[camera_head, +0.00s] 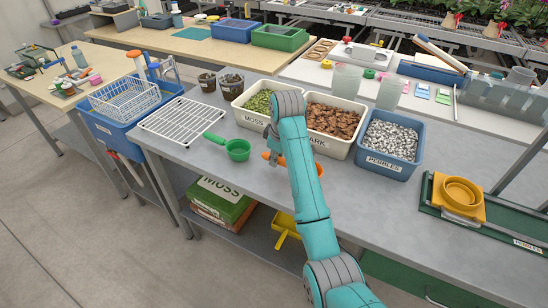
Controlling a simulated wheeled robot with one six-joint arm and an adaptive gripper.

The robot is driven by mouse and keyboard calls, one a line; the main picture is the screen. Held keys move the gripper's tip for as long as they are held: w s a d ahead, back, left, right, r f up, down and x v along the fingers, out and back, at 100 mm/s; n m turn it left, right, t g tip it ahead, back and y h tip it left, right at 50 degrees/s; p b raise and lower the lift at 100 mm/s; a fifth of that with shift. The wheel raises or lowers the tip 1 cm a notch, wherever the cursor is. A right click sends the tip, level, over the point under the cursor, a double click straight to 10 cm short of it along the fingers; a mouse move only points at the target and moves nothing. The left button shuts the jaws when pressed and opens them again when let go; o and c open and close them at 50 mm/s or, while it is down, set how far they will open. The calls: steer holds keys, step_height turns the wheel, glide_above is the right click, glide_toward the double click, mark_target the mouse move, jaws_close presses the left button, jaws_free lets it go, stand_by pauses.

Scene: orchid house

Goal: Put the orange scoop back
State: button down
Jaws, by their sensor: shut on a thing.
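The orange scoop (267,156) is low over or on the grey bench, in front of the moss and bark bins. My teal arm covers its middle, and orange shows on both sides of the arm. My gripper (274,149) is mostly hidden behind my arm and is shut on the orange scoop. I cannot tell whether the scoop touches the bench. A green scoop (238,150) lies just to the left.
Bins of moss (251,120), bark (336,140) and pebbles (382,171) stand in a row behind. A white wire rack (181,120) and two dark pots lie left. A blue crate (118,137) with a wire basket is at the far left. The bench front is clear.

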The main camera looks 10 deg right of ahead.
steer(key=shift+f, duration=0.5)
steer(key=shift+f, duration=0.1)
steer(key=c, duration=0.9)
jaws_free()
steer(key=shift+c, duration=0.2)
